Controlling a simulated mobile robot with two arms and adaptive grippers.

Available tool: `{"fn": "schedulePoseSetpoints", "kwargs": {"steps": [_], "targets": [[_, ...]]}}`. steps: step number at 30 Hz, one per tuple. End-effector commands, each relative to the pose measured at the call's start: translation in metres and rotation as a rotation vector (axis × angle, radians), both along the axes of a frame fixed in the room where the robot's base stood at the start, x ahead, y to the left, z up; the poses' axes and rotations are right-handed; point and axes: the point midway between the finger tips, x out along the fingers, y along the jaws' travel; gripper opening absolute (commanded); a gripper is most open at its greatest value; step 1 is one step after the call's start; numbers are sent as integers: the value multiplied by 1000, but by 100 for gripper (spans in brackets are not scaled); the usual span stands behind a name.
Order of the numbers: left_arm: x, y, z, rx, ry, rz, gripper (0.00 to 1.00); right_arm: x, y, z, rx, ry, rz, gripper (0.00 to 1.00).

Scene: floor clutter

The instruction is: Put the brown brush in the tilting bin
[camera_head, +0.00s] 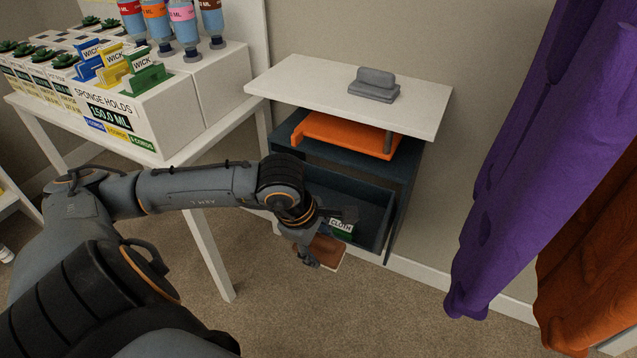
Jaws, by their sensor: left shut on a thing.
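The brown brush (328,250) shows partly beside my left gripper (308,258), with a pale edge along its lower right side. My left gripper is shut on it; the fingers cover part of the brush. The tilting bin (375,225) is the dark blue compartment low in the cabinet, and it stands open at the top. The gripper and brush are just in front of the bin's front side, at its left; I cannot tell whether they touch it. My right gripper is not in view.
The cabinet has a white top (315,83) with a grey object (374,85) on it and an orange tray (345,137) beneath. A "CLOTH" label (341,225) shows by the bin. A white table (215,140) is left; a purple curtain (540,150) hangs right.

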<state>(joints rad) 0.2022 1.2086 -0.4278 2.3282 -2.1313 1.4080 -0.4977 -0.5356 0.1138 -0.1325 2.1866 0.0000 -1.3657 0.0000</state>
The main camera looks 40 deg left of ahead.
Motion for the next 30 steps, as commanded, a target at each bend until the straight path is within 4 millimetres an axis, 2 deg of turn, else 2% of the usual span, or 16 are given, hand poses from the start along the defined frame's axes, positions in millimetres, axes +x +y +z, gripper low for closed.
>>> {"fn": "schedulePoseSetpoints", "kwargs": {"steps": [15, 30], "targets": [[61, 14, 0, -1, -1, 1, 18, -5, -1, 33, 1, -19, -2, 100], [120, 28, 0, -2, -1, 1, 18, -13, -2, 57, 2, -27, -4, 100]]}}
